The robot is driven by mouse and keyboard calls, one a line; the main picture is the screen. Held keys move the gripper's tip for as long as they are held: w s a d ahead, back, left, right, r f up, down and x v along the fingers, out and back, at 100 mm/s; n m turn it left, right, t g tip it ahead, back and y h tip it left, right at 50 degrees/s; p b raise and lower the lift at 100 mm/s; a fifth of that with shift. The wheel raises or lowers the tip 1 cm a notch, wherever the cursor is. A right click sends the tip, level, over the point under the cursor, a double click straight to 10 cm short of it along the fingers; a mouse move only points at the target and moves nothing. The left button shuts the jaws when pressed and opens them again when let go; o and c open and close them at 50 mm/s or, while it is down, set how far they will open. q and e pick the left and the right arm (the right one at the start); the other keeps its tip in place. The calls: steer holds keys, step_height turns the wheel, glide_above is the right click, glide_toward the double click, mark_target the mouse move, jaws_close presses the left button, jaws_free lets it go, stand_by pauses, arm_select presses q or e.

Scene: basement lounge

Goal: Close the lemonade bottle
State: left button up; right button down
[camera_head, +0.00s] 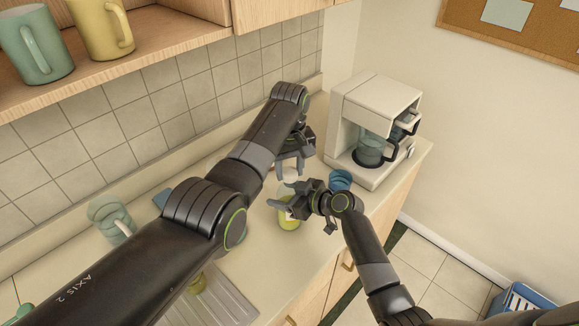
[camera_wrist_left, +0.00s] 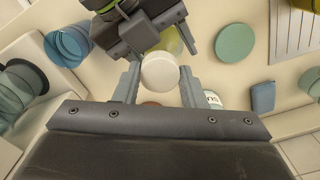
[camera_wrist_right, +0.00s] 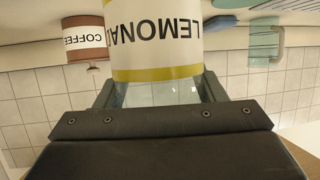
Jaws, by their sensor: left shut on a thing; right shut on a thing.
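The lemonade bottle (camera_head: 289,219), yellow-green with a printed label, stands over the counter in the head view. My right gripper (camera_head: 285,207) is shut around it. In the right wrist view the label of the bottle (camera_wrist_right: 155,40) fills the space between the fingers. My left gripper (camera_head: 290,167) is just above the bottle, pointing down. In the left wrist view its fingers are shut on a round white cap (camera_wrist_left: 160,72), which lies over the bottle (camera_wrist_left: 172,40). I cannot tell whether the cap touches the bottle's neck, which is hidden.
A coffee machine (camera_head: 375,120) stands at the right end of the counter, with a blue cup (camera_head: 340,179) in front of it. A teal mug (camera_head: 111,219) is at the left. A coffee jar (camera_wrist_right: 87,40) is behind the bottle. Mugs stand on the upper shelf.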

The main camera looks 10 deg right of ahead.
arm_select(q)
steer(key=m, duration=2.3)
steer(key=o, duration=1.1)
steer(key=shift+o, duration=0.2)
step_height(320, 180, up, 12)
